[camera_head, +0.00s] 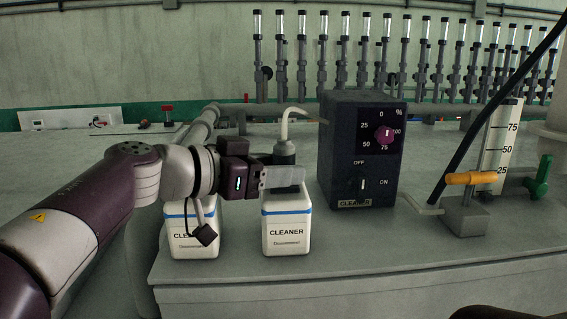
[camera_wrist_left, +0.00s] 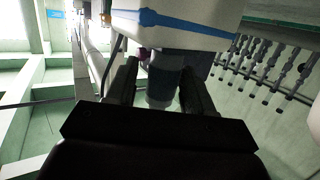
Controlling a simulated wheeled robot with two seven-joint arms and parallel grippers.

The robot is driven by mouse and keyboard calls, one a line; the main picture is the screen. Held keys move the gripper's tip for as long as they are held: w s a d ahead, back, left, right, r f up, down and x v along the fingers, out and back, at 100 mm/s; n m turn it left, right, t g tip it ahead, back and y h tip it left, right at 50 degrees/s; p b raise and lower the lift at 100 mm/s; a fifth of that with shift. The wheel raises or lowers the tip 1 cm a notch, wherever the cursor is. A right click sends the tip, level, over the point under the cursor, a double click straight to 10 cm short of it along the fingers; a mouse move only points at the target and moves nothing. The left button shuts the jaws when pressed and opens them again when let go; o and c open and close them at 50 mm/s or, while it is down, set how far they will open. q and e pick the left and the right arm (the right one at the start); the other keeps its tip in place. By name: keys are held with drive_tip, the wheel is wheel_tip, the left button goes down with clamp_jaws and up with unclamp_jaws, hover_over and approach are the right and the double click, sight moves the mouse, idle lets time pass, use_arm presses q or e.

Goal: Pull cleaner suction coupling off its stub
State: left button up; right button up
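The suction coupling (camera_head: 284,151) is a dark fitting with a pale bent hose, upright on top of the right-hand white CLEANER bottle (camera_head: 287,232). My left gripper (camera_head: 284,178) reaches in from the left at the bottle's neck, and its pale finger hides the neck and the stub. In the left wrist view, turned over, the dark coupling (camera_wrist_left: 163,82) shows between the two fingers of my left gripper (camera_wrist_left: 160,92). A gap shows beside the left finger, so the gripper looks open around it; contact at the other finger is unclear. My right gripper is out of view.
A second CLEANER bottle (camera_head: 180,236) stands left, partly behind my left wrist. The dark dosing box (camera_head: 358,150) with a knob and switch stands close right of the coupling. A valve with an orange handle (camera_head: 470,178) is farther right. The front bench top is clear.

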sight(282, 140)
use_arm(q)
drive_tip(key=c, duration=0.5)
drive_tip(key=shift+w+d+f, duration=0.1)
drive_tip(key=shift+w+d, duration=0.05)
drive_tip(key=shift+w, duration=0.05)
clamp_jaws()
drive_tip(key=shift+w+f, duration=0.1)
drive_tip(key=shift+w, duration=0.1)
drive_tip(key=shift+s+r, duration=0.1)
drive_tip(key=shift+r, duration=2.25)
